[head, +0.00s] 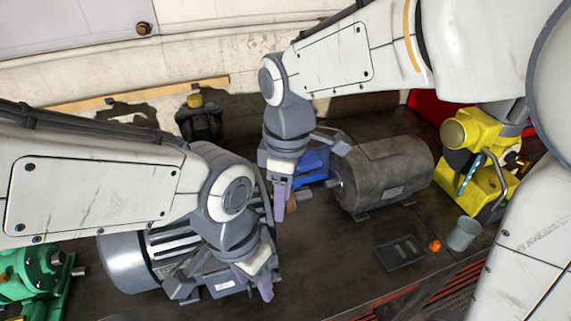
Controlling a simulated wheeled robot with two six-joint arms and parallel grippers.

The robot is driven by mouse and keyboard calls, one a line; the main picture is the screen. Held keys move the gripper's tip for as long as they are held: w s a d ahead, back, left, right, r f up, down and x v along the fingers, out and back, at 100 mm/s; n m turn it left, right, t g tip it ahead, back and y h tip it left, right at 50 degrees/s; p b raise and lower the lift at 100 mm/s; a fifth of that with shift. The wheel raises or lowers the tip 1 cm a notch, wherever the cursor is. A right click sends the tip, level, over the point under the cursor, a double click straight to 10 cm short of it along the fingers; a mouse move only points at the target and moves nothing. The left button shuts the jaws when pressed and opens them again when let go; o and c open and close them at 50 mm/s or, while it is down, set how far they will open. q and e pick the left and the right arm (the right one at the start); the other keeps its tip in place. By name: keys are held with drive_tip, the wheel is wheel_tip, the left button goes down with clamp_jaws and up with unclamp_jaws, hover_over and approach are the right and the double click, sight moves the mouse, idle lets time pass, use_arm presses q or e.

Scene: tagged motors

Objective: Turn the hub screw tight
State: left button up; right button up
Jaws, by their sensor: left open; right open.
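My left gripper (224,286) is open above the silver finned motor (125,265) at the lower left and hides part of it. My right gripper (308,178) is open beside the left end of the dark grey cylindrical motor (395,165), with one finger close to that end. The grey motor lies on its side on the bench, and a short shaft end shows at its left. I cannot make out a hub screw; it may be hidden or too small. A blue object (313,162) is partly hidden behind the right gripper.
A green motor (30,277) is at the far left. A yellow machine (485,185) stands at the right. A grey cup (463,235), an orange ball (434,246) and a dark flat tray (400,253) sit on the dark bench (325,265) at front right. The bench centre is clear.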

drive_tip(key=w+r+n, duration=0.2)
drive_tip(key=w+n, duration=0.6)
drive_tip(key=w, duration=0.5)
drive_tip(key=shift+h, duration=0.3)
drive_tip(key=f+p, duration=0.1)
drive_tip(key=f, duration=0.2)
drive_tip(key=f+p, duration=0.1)
drive_tip(key=f, duration=0.3)
drive_tip(key=f+p, duration=0.1)
drive_tip(key=f, duration=0.2)
drive_tip(key=shift+w+a+f, duration=0.2)
drive_tip(key=shift+a+f, duration=0.1)
drive_tip(key=shift+f, duration=0.05)
drive_tip(key=shift+c, duration=0.3)
